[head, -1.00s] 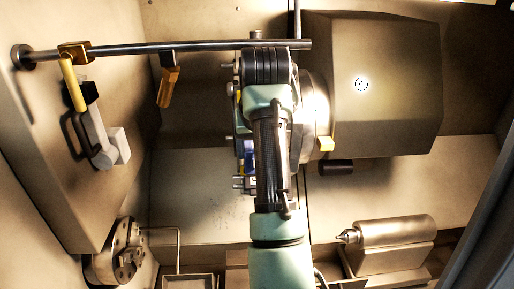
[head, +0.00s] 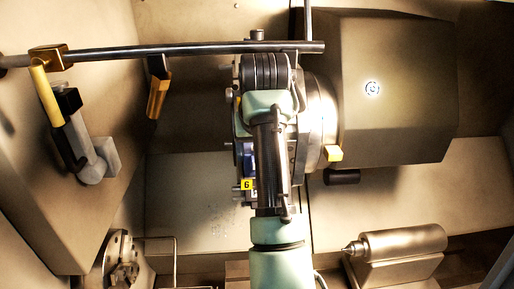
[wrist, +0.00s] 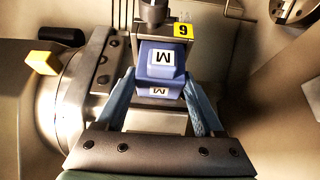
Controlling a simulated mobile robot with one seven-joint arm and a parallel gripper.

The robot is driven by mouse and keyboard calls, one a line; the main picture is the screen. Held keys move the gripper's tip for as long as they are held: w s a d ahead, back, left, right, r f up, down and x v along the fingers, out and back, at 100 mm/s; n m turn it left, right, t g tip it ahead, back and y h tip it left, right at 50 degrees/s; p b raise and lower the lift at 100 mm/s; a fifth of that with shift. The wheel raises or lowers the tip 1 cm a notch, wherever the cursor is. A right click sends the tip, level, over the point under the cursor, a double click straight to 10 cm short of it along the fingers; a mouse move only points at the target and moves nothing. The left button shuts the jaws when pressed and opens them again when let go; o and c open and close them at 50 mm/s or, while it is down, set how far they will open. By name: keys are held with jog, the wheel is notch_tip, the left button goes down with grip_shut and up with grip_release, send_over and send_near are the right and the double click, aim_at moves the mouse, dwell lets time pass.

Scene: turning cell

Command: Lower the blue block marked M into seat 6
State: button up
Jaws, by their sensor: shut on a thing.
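The blue block marked M (wrist: 161,58) sits between the two blue fingers of my gripper (wrist: 160,82) in the wrist view, with a white M label on two of its faces. My gripper is shut on it. The yellow label 6 (wrist: 183,30) marks seat 6 (wrist: 152,30), a metal holder right behind the block in that view. I cannot tell how far the block is inside the seat. In the head view the block (head: 249,158) shows as a blue patch beside my arm, with label 6 (head: 247,184) just below; my arm hides the rest.
In the head view a long bar (head: 190,49) runs above my arm, and a tailstock (head: 400,243) is at lower right.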

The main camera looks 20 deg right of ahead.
jog(key=shift+s+d+f, duration=0.1)
jog(key=shift+s+f, duration=0.05)
jog(key=shift+f, duration=0.1)
jog(key=shift+f, duration=0.5)
dwell(0.4)
jog(key=o, duration=1.6)
